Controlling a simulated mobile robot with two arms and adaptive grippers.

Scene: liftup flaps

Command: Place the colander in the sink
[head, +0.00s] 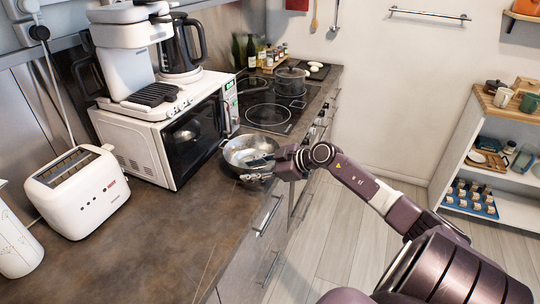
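A shiny metal bowl, which looks like the colander (239,149), sits on the dark countertop near its front edge, just right of the microwave. My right gripper (259,168) is at the bowl's near right rim. One finger appears inside the bowl and the other outside, so the rim seems to lie between them. Whether the fingers are closed on the rim is too small to tell. No sink shows in this view. My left gripper is not in view.
A white microwave (140,150) carries a coffee machine (125,60) and a kettle (180,45). A toaster (80,195) stands at the left. Beyond the bowl are a stove (268,116) and a pot (290,80). The near countertop (140,250) is clear. A shelf (490,150) stands at the right.

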